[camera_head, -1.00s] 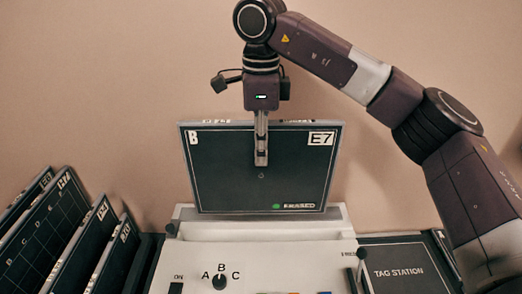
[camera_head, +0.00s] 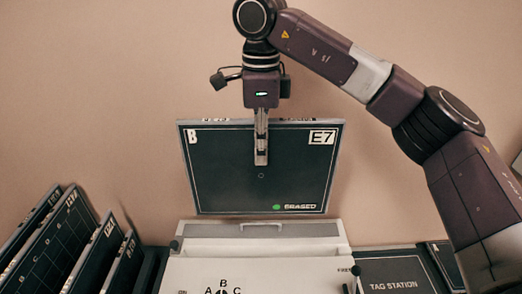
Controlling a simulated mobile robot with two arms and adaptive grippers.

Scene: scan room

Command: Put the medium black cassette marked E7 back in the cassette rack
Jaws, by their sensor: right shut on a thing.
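The black cassette marked E7 (camera_head: 230,175) hangs upright in the middle of the view. It has a "B" at its top left and a green dot by "ERASED" at its bottom right. My right gripper (camera_head: 261,160) is shut on its top edge and holds it just above and behind the white machine, with a small gap below it. The cassette rack (camera_head: 148,265) is at the lower left, partly cut off by the frame, with several dark cassettes (camera_head: 52,240) leaning in it. My left gripper is out of view.
The white machine (camera_head: 205,270) with an A-B-C dial stands below the cassette. A dark panel labelled TAG STATION (camera_head: 398,272) is to its right. A plain beige wall is behind. The space between the held cassette and the rack looks clear.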

